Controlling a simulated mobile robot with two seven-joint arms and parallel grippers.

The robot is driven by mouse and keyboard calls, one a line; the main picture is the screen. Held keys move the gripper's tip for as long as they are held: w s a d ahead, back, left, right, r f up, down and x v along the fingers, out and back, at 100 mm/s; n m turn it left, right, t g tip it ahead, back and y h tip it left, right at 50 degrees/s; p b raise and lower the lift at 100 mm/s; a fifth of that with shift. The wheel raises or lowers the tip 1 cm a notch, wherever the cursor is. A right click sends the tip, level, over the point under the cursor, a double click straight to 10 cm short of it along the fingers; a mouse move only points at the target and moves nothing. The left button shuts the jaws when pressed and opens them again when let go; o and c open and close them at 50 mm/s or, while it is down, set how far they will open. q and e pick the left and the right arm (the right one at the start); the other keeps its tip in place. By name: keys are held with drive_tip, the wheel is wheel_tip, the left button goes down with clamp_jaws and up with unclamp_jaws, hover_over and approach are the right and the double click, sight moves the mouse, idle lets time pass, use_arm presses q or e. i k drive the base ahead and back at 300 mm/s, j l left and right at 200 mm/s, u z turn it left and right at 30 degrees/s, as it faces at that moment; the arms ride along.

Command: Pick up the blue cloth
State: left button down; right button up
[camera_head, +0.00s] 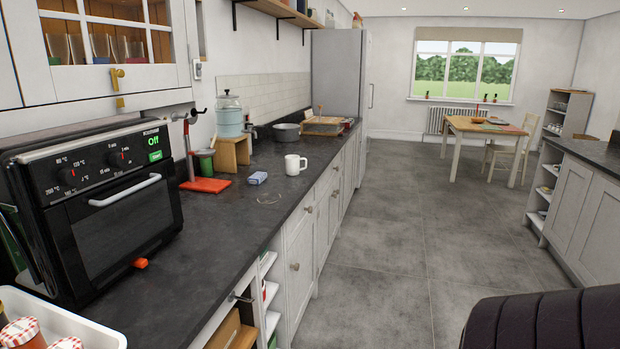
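I cannot make out a blue cloth for certain. A small patch of blue (101,60) shows low behind the glass of the wall cabinet (120,82) at the upper left, among several glasses; it is too small to tell what it is. Neither of my grippers is in view.
A black oven (110,205) stands below the cabinet. A red stand (205,184), a white mug (294,165) and a drinks dispenser (229,118) are on the worktop. A white tray of jars (75,322) is at lower left. Grey floor (390,250) is open ahead.

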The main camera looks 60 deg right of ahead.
sight(258, 177)
drive_tip(key=z, duration=1.5)
drive_tip(key=i+l, duration=0.35)
drive_tip(key=i+l+u, duration=0.1)
drive_tip(key=i+l, duration=0.6)
drive_tip(key=l, duration=0.15)
drive_tip(key=i+l+u, duration=0.1)
drive_tip(key=i+l, duration=0.6)
drive_tip(key=l, duration=0.15)
drive_tip(key=i+l+u, duration=0.1)
drive_tip(key=i+l, duration=0.55)
drive_tip(key=l, duration=0.25)
drive_tip(key=i+l+u, duration=0.1)
drive_tip(key=i+l, duration=0.2)
drive_tip(key=l, duration=0.2)
